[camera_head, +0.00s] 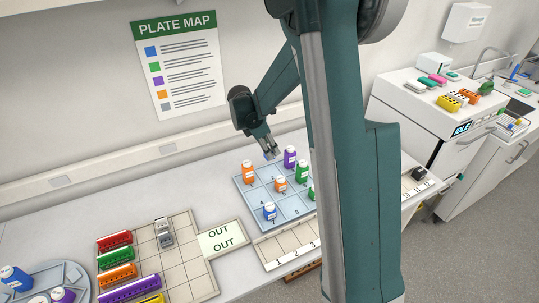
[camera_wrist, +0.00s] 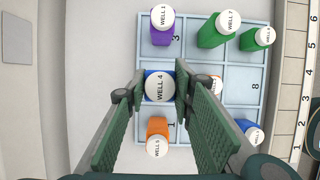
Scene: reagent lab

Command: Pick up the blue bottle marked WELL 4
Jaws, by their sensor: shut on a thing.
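The blue bottle marked WELL 4 (camera_wrist: 159,86) is between my fingers in the wrist view, its white cap facing the camera and looking larger than most other caps. My gripper (camera_wrist: 160,88) is shut on it, one finger pad on each side. In the head view my gripper (camera_head: 270,153) is over the back row of the blue tray (camera_head: 290,208). A small blue part of the bottle (camera_head: 267,155) shows at the fingertips, seemingly above the tray. The bottle's lower part is hidden in the wrist view.
An orange bottle (camera_head: 248,172) and a purple bottle (camera_head: 290,157) flank the gripper. Another orange bottle (camera_head: 280,185), green bottles (camera_wrist: 217,30) and another blue bottle (camera_head: 269,211) share the tray. An OUT mat (camera_head: 221,238) and a rack board (camera_head: 183,262) lie left.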

